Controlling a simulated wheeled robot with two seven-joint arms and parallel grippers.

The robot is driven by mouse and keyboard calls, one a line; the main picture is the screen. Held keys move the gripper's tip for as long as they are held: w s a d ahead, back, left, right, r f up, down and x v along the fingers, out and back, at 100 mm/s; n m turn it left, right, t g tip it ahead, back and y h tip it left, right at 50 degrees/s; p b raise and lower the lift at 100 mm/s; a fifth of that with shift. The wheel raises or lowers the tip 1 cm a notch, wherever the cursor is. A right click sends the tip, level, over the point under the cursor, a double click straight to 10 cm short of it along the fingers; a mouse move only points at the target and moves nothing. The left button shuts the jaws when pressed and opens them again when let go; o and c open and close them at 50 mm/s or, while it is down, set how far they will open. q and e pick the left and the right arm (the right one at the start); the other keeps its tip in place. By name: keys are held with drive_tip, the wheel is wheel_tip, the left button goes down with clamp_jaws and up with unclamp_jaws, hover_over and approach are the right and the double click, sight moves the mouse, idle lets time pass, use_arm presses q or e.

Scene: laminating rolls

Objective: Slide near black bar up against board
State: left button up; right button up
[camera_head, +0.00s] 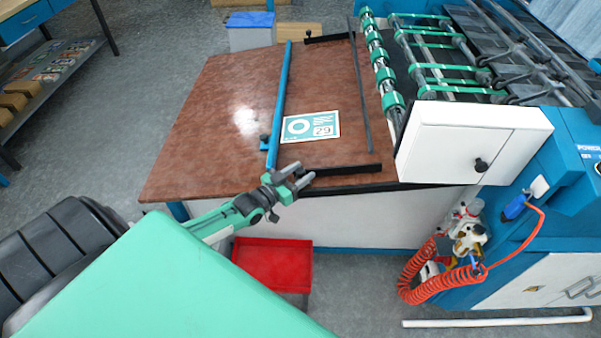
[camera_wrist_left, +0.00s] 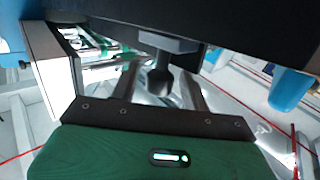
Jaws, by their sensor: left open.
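The near black bar (camera_head: 345,170) lies across the near edge of the brown table. The board (camera_head: 310,127), a white and teal sheet marked 29, lies flat farther back, with a strip of bare tabletop between it and the bar. My left gripper (camera_head: 303,180) is open at the left end of the near bar; I cannot tell whether it touches. In the left wrist view its two dark fingers (camera_wrist_left: 160,85) stand apart with a dark stub between them, below a large dark surface. My right gripper is not in view.
A blue bar (camera_head: 279,105) runs along the board's left side, a thin dark rod (camera_head: 360,85) along its right. A far black bar (camera_head: 330,38) lies at the back. The brown table (camera_head: 205,130) is clear at left. A white machine box (camera_head: 470,143) stands at right.

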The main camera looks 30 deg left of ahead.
use_arm(q)
drive_tip(key=shift+w, duration=0.1)
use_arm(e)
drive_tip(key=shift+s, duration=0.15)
use_arm(q)
clamp_jaws()
drive_tip(key=shift+w, duration=0.15)
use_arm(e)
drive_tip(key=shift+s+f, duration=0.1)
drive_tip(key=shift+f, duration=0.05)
use_arm(q)
drive_tip(key=shift+w+a+b, duration=0.2)
drive_tip(key=shift+w+b, duration=0.1)
drive_tip(key=shift+b, duration=0.05)
drive_tip(key=shift+w+a+f+b, duration=0.1)
drive_tip(key=shift+w+a+b, duration=0.45)
drive_tip(key=shift+w, duration=0.35)
drive_tip(key=shift+w+a, duration=0.25)
drive_tip(key=shift+w, duration=0.15)
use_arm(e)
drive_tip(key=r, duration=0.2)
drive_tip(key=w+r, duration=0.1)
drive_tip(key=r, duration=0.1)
